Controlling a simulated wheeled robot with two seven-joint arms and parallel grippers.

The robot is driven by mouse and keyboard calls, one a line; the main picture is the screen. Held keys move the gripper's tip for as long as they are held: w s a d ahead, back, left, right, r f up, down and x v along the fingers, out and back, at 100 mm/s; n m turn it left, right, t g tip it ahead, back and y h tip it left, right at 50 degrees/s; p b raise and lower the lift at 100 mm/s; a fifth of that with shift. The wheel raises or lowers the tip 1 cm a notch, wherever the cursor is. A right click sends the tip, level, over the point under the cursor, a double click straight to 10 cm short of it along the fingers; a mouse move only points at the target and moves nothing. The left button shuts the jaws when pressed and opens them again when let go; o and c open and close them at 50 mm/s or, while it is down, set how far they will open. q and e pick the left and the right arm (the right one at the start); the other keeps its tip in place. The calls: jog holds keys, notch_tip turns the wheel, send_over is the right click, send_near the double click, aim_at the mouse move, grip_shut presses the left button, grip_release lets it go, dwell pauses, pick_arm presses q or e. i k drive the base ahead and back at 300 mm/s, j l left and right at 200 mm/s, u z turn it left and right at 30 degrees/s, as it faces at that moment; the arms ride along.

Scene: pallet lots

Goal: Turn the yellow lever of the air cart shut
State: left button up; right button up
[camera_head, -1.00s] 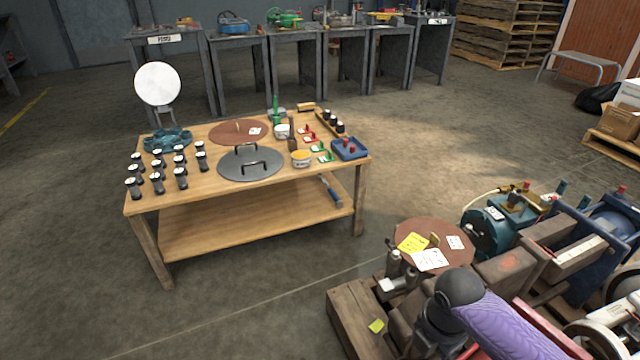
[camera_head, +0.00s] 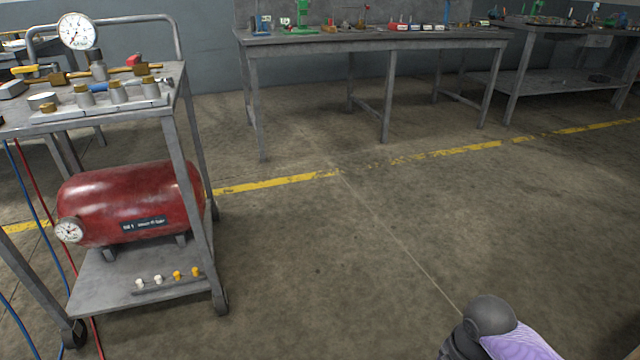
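The air cart (camera_head: 189,130) stands at the left of the head view, cut off by the left edge. It is a grey wheeled frame with a red tank (camera_head: 128,203) on its lower shelf. On its top, a yellow lever (camera_head: 30,69) sits at the left end of a brass pipe row (camera_head: 110,72). The lever appears to lie roughly along the pipe. A red handle (camera_head: 134,61) and a blue handle (camera_head: 98,88) also show there. A round white gauge (camera_head: 77,32) stands above. Neither of my grippers is in view; only part of my arm shows at the lower right.
Blue and red hoses (camera_head: 38,215) hang down the cart's left side. A grey workbench (camera_head: 375,42) with tools stands at the back, and another (camera_head: 570,35) at the right. The floor in front of the benches is clear, crossed by a yellow line (camera_head: 280,183).

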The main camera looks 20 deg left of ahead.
aim_at(27, 69)
jog(key=u, duration=1.8)
